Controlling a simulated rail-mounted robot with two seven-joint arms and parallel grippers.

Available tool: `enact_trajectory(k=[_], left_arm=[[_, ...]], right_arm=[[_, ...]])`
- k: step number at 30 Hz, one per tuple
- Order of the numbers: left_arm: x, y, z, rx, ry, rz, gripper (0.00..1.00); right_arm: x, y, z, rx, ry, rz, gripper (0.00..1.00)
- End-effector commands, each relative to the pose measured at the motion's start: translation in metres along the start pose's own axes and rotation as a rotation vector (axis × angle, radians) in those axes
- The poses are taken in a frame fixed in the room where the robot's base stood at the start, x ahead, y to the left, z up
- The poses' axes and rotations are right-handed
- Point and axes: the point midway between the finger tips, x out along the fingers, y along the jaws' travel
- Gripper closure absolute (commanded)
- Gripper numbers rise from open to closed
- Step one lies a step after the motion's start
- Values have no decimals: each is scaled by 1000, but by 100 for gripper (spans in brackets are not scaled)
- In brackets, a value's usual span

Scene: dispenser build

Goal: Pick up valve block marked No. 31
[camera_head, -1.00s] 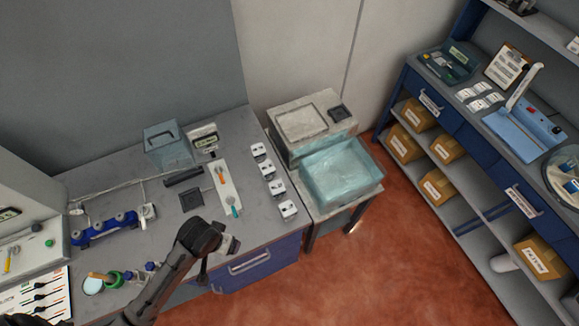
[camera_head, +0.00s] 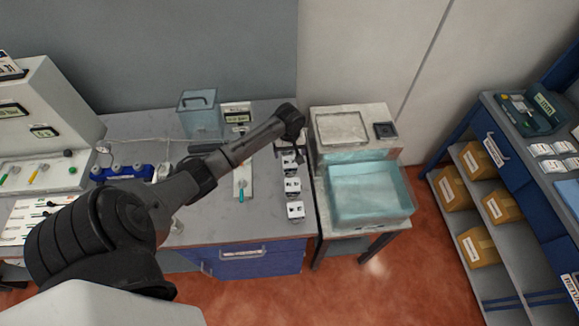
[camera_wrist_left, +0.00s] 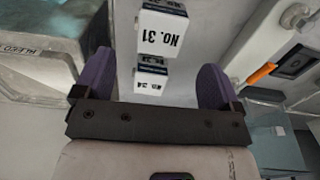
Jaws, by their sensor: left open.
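In the head view my left wrist (camera_head: 290,122) hangs over the back end of the block row (camera_head: 292,187), where labels are too small to read. My right gripper is not in view.
A teal basin (camera_head: 370,195) stands on a side stand to the right of the row. A white strip with tools (camera_head: 242,180) lies to its left.

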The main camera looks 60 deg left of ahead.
Motion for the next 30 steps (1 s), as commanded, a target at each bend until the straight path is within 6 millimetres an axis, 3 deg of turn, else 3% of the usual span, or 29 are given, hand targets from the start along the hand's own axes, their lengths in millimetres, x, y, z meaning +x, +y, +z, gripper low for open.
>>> enact_trajectory(k=[3, 11, 21, 30], left_arm=[[14, 0, 0, 0, 0, -1, 11], [27, 0, 0, 2, 1, -1, 11], [67, -2, 2, 2, 1, 0, 11], [76, -2, 2, 3, 3, 0, 11]], right_arm=[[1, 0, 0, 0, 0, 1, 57], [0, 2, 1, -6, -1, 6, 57], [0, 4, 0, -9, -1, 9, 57], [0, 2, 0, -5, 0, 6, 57]])
